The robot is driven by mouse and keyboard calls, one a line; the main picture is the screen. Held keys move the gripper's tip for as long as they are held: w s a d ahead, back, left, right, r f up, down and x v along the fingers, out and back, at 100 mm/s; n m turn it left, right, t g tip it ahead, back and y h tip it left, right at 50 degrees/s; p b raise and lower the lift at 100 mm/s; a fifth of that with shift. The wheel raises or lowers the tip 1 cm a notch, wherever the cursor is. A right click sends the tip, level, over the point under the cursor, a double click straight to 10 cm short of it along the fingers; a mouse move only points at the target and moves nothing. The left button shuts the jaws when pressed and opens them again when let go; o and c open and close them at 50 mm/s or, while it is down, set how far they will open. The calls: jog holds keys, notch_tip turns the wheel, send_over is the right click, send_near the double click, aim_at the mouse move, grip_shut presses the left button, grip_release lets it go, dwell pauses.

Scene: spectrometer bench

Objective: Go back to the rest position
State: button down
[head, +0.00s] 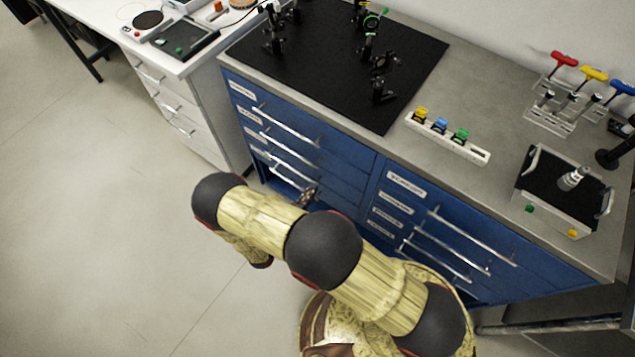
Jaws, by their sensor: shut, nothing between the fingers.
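My arm reaches up from the lower right and bends in front of the blue drawer cabinet (345,160). My gripper (308,197) shows only as a small dark part beyond my forearm, close to the lowest left drawer. Most of it is hidden behind my arm. It is shut, and I see nothing held in it. The lowest left drawer (273,182) seems to stand out a little from the cabinet front; my arm hides part of it.
On the grey bench top are a black optics board (300,50) with mounts, a white holder (472,150) with coloured pieces, a black-topped tray (540,185) and a rack of coloured-handled tools (565,110). A white desk (190,62) stands at upper left. The floor (90,200) at left is clear.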

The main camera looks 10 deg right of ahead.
jog(key=p+v, duration=0.1)
jog(key=v, duration=0.6)
jog(key=shift+s+a, duration=0.15)
